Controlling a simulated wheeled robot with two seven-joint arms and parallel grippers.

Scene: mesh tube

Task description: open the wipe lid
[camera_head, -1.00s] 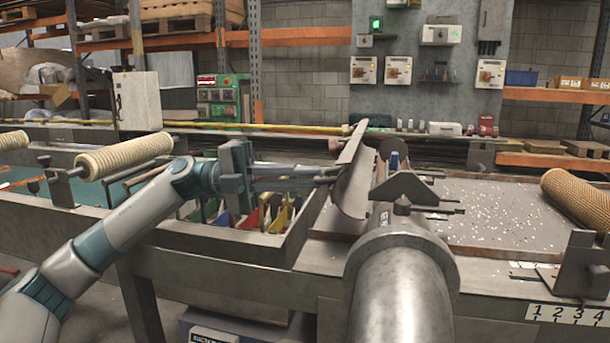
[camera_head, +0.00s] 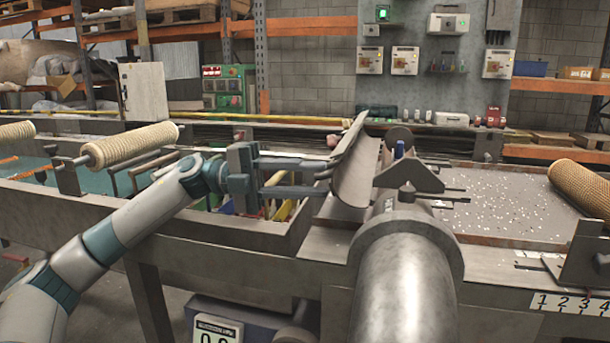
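The wipe lid (camera_head: 357,172) is a curved grey metal cover. It stands tilted up on the left side of the grey metal tube (camera_head: 402,270), which runs toward me in the middle of the head view. A small blue part (camera_head: 398,149) shows in the gap beside the lid. My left gripper (camera_head: 326,176) comes in from the left, with its two fingers apart, one above the other. Its fingertips are at the lid's left side; I cannot tell whether they touch it. Nothing shows between the fingers. My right gripper is not in view.
A metal trough (camera_head: 300,232) with colored parts lies below my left gripper. Mesh rolls sit at the left (camera_head: 130,146) and right (camera_head: 585,187). A tray (camera_head: 500,205) with white flecks lies right of the tube. A numbered strip (camera_head: 570,304) is at front right.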

